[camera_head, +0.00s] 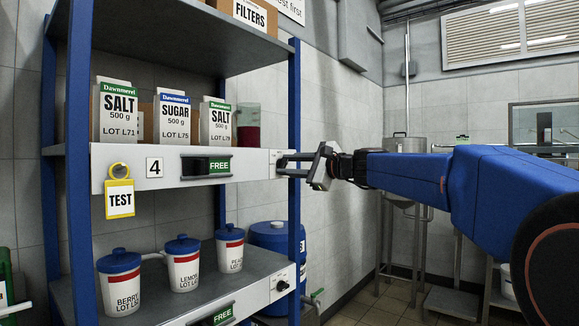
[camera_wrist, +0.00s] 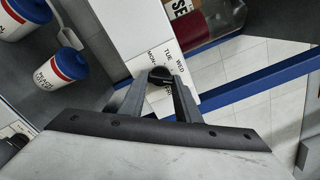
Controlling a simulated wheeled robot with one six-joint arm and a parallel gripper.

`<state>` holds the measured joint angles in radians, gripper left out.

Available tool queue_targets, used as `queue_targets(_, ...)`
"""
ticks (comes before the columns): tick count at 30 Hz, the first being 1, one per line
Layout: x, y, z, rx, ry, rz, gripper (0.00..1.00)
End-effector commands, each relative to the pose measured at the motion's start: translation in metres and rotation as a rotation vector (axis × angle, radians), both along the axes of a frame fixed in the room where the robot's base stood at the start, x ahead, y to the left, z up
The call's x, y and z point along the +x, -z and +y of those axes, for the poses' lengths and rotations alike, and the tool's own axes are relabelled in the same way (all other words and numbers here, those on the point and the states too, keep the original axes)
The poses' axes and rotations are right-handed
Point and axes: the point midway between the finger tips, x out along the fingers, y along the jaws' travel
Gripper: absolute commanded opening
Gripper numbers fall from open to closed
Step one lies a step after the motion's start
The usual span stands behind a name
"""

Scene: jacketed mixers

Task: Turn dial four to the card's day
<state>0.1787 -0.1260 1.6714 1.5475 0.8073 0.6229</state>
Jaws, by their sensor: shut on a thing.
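Dial four is a black knob (camera_wrist: 160,73) on the white rail, with MON, TUE and WED printed around it in the wrist view. My gripper (camera_wrist: 161,88) is shut on the knob, one finger on each side. In the head view my gripper (camera_head: 287,164) reaches from the right to the right end of the rail marked 4 (camera_head: 154,167) and mostly hides the dial. I cannot tell which day the knob points to.
A green FREE window (camera_head: 219,166) sits in the rail. Salt and sugar packs (camera_head: 174,119) stand above it. White tubs with blue lids (camera_head: 182,264) stand on the lower shelf, which has another dial (camera_head: 282,285). A blue post (camera_head: 294,120) stands close to my gripper.

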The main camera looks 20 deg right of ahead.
Motion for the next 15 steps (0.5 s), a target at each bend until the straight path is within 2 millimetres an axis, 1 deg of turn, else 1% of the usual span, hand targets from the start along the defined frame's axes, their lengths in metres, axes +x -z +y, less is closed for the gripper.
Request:
queue_targets(6, 0.0002, 0.0021, -0.0003, 0.094, 0.001, 0.071, 0.07)
queue_targets(15, 0.0001, 0.0026, -0.0001, 0.153, 0.001, 0.115, 0.07)
